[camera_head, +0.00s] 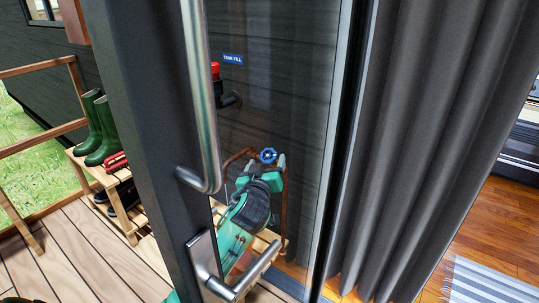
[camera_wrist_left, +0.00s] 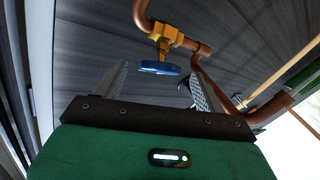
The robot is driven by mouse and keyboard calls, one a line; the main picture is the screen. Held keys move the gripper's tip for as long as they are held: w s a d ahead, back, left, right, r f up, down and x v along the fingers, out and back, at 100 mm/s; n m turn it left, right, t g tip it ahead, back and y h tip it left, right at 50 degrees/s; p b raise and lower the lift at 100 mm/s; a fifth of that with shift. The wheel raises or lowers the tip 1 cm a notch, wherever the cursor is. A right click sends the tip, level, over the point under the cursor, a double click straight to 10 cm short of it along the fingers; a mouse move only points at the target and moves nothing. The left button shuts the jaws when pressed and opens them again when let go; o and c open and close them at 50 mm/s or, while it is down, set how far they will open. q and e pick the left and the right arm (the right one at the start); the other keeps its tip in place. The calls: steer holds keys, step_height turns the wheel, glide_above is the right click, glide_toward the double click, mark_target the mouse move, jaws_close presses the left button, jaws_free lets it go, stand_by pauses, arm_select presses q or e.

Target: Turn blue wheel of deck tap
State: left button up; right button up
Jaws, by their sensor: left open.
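The blue wheel (camera_head: 268,155) of the deck tap shows through the glass of the door in the head view. In the left wrist view the blue wheel (camera_wrist_left: 158,69) is seen nearly edge-on, under a brass valve body (camera_wrist_left: 166,36) on a copper pipe (camera_wrist_left: 141,12). My left gripper (camera_head: 265,165) is behind the glass, close to the wheel. In the left wrist view my left gripper (camera_wrist_left: 159,74) is open, and the wheel appears between its fingertips. I cannot tell whether either finger touches it. My right gripper is not in view.
The door's frame and long handle (camera_head: 203,100) stand in front of the arm, with a lever handle (camera_head: 228,280) below. A red-topped fitting (camera_head: 215,72) is near the "TANK FILL" label (camera_head: 232,58). Green boots (camera_head: 102,130) stand on a wooden rack at left. A grey curtain (camera_head: 430,130) hangs right.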

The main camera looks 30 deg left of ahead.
arm_select(q)
steer(key=x, duration=0.5)
steer(key=shift+w+a, duration=0.15)
steer(key=shift+w, duration=0.15)
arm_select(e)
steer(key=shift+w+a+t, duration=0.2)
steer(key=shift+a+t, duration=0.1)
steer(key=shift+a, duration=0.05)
arm_select(q)
steer(key=shift+c, duration=0.4)
steer(key=c, duration=0.9)
steer(key=shift+d+r+m+t+h+p, duration=0.1)
steer(key=shift+m+t+h+p, duration=0.25)
steer(key=shift+m+h+p, duration=0.8)
steer(key=shift+d+r+m+t+h+p, duration=0.1)
steer(key=shift+m+t+h+p, duration=0.25)
steer(key=shift+m+h+p, duration=0.8)
steer(key=shift+f+m+h, duration=0.15)
steer(key=shift+m+h, duration=0.35)
steer(key=shift+m, duration=0.3)
steer(key=shift+b, duration=0.3)
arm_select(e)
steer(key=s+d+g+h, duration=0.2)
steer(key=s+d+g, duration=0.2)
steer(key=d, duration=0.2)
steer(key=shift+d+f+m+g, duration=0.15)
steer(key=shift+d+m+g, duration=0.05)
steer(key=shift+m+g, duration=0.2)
arm_select(q)
steer(key=o, duration=1)
